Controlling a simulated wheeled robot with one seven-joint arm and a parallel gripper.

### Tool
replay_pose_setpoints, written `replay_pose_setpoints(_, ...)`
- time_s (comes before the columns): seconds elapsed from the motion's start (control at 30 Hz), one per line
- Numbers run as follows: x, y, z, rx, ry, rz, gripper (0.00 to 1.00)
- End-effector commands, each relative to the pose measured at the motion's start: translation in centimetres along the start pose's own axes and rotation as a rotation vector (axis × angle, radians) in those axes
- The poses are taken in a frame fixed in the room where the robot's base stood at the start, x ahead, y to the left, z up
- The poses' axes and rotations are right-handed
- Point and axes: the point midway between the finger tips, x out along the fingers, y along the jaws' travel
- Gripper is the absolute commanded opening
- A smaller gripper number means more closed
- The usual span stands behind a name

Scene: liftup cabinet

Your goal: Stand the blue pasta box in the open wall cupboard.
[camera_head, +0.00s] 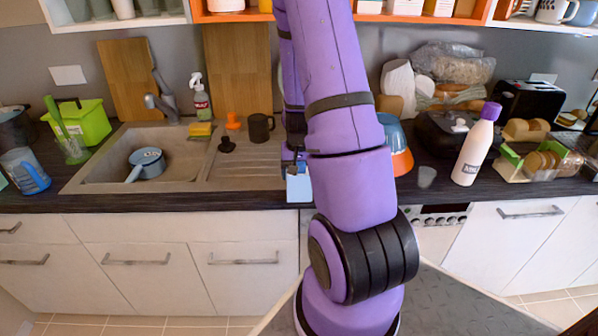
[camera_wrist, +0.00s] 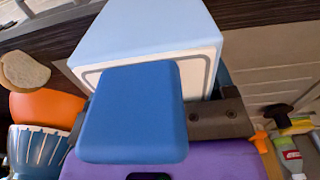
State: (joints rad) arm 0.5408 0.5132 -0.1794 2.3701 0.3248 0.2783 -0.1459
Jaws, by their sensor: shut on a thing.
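The blue pasta box (camera_head: 298,188) shows in the head view as a small pale-blue and white block, largely hidden behind my arm. In the wrist view it is large, with a pale-blue face (camera_wrist: 150,30) and a white, rimmed end. My gripper (camera_head: 293,168) is shut on it near the counter's front edge, to the left of the arm's lower links. A darker blue rounded block covers part of the box in the wrist view. The wall cupboard with an orange frame (camera_head: 228,17) runs along the top of the head view; its upper part is out of frame.
The cupboard's visible bottom shelf holds several jars and packets; my arm hides its middle.

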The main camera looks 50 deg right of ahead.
Motion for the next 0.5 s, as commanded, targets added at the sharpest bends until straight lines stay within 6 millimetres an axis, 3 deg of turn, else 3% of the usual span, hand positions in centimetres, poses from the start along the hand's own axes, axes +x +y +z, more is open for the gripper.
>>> replay_pose_setpoints(0.13,0.09,0.00,-0.03,0.000,0.000,0.000,0.36)
replay_pose_setpoints(0.17,0.14,0.00,-0.01,0.000,0.000,0.000,0.79)
replay_pose_setpoints(0.27,0.11,0.00,-0.01,0.000,0.000,0.000,1.00)
replay_pose_setpoints(0.5,0.04,-0.01,-0.02,-0.001,0.000,0.000,1.00)
